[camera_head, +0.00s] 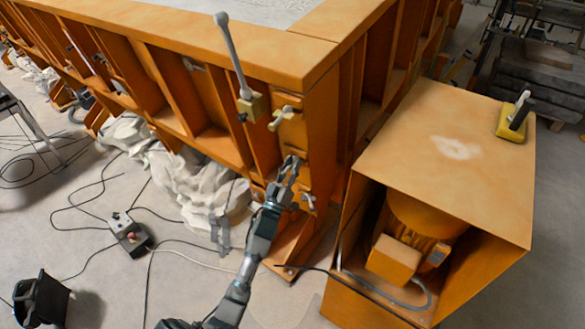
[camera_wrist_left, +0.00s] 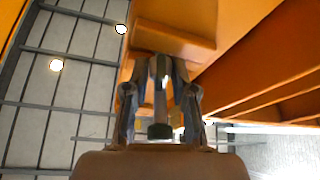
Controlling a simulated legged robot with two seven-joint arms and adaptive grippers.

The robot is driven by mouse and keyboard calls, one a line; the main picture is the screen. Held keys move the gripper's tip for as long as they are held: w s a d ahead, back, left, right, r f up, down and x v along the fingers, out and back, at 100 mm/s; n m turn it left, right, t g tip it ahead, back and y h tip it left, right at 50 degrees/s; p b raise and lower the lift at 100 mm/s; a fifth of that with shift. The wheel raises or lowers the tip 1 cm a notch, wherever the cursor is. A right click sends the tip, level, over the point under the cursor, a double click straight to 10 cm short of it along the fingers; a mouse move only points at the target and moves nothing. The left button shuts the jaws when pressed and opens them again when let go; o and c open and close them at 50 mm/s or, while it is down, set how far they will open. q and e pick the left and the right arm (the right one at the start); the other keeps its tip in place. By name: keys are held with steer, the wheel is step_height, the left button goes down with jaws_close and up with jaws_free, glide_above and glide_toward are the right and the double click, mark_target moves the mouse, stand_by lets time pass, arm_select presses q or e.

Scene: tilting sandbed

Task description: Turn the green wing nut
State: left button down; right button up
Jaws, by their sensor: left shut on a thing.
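My left gripper (camera_head: 291,163) reaches the orange corner post of the sandbed. Its fingers are closed together on a small fitting there, taken to be the green wing nut, which they hide almost fully in the head view. In the left wrist view, the two fingers (camera_wrist_left: 160,65) converge against the orange frame, with a small pale gap between them. A dark greenish piece (camera_wrist_left: 160,130) shows between the finger bases; I cannot tell whether it is part of my gripper. My right gripper is not in view.
A yellowish winged handle (camera_head: 282,117) sits just above my gripper, beside a grey lever (camera_head: 233,60). A grey fitting (camera_head: 308,200) is just below. An orange motor housing (camera_head: 450,150) stands to the right. Cables and a control box (camera_head: 130,232) lie on the floor.

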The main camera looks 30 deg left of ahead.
arm_select(q)
steer(key=m+h, duration=0.2)
steer(key=m, duration=0.2)
steer(key=m+h, duration=0.3)
steer(key=m, duration=0.1)
steer(key=shift+a+m, duration=0.2)
steer(key=shift+m, duration=0.2)
steer(key=m+h, duration=0.1)
steer(key=m, duration=0.1)
steer(key=m+g+h, duration=0.1)
steer(key=m, duration=0.2)
steer(key=shift+h, duration=0.4)
steer(key=m+g+h, duration=0.1)
steer(key=m, duration=0.3)
steer(key=shift+a+r+p, duration=0.1)
steer(key=shift+p, duration=0.2)
steer(key=m+g+h+p, duration=0.1)
steer(key=m, duration=0.2)
steer(key=m+g+p, duration=0.1)
steer(key=m, duration=0.2)
steer(key=shift+m+g+h, duration=0.3)
steer(key=shift+m+h, duration=0.1)
steer(key=m+g+p, duration=0.1)
steer(key=m, duration=0.1)
steer(key=shift+m, duration=0.3)
steer(key=shift+m+p, duration=0.35)
steer(key=shift+m, duration=0.15)
steer(key=shift+s+f, duration=0.1)
steer(key=shift+f, duration=0.1)
